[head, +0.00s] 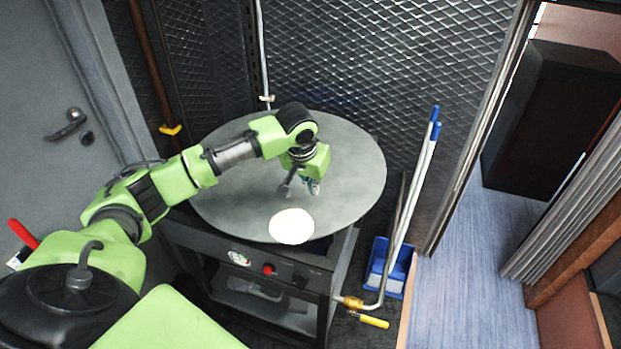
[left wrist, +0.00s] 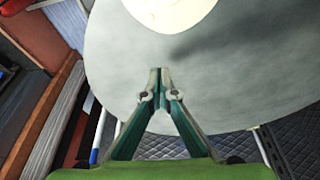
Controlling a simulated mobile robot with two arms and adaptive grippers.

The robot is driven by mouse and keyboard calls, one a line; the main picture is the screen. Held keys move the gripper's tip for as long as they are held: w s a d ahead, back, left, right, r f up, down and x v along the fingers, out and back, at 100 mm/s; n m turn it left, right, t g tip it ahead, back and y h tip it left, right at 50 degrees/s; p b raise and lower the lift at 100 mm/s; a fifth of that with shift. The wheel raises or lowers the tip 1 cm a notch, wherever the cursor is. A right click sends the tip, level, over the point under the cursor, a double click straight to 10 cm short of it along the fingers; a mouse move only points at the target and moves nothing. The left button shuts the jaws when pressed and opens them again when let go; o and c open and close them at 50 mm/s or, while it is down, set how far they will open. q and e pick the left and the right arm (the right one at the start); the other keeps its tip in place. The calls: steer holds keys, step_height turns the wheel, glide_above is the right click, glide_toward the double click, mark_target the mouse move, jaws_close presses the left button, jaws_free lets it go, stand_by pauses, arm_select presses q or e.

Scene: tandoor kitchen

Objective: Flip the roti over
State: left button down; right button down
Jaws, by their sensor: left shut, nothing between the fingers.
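The roti (head: 291,226) is a pale round disc lying flat near the front edge of the round grey griddle (head: 350,165). In the left wrist view the roti (left wrist: 172,10) is cut off by the top edge, beyond my fingertips. My left gripper (head: 313,187) is over the griddle, behind the roti and apart from it. In the left wrist view my left gripper (left wrist: 159,72) has its fingertips together with nothing between them. How high the fingertips are above the griddle is hard to tell. My right gripper is in neither view.
The griddle sits on a dark stand with a red knob (head: 268,269). A yellow-handled gas valve (head: 374,321) is at its front right. A blue dustpan (head: 388,268) with long white poles stands to the right. A patterned metal wall is close behind. The griddle is otherwise bare.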

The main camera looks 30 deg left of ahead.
mark_target(307, 214)
arm_select(q)
steer(key=x, duration=0.3)
steer(key=shift+w+f, duration=0.1)
steer(key=shift+f, duration=0.3)
steer(key=s+p, duration=0.2)
steer(key=s, duration=0.1)
steer(key=shift+d+r, duration=0.1)
steer(key=shift+d, duration=0.15)
steer(key=shift+s+d, duration=0.1)
steer(key=shift+s, duration=0.4)
steer(key=shift+w, duration=0.1)
steer(key=shift+s+d+r+p, duration=0.1)
steer(key=shift+s+p, duration=0.45)
steer(key=shift+p, duration=0.35)
steer(key=shift+s+d+p, duration=0.1)
steer(key=shift+s+p, duration=0.4)
steer(key=shift+p, duration=0.05)
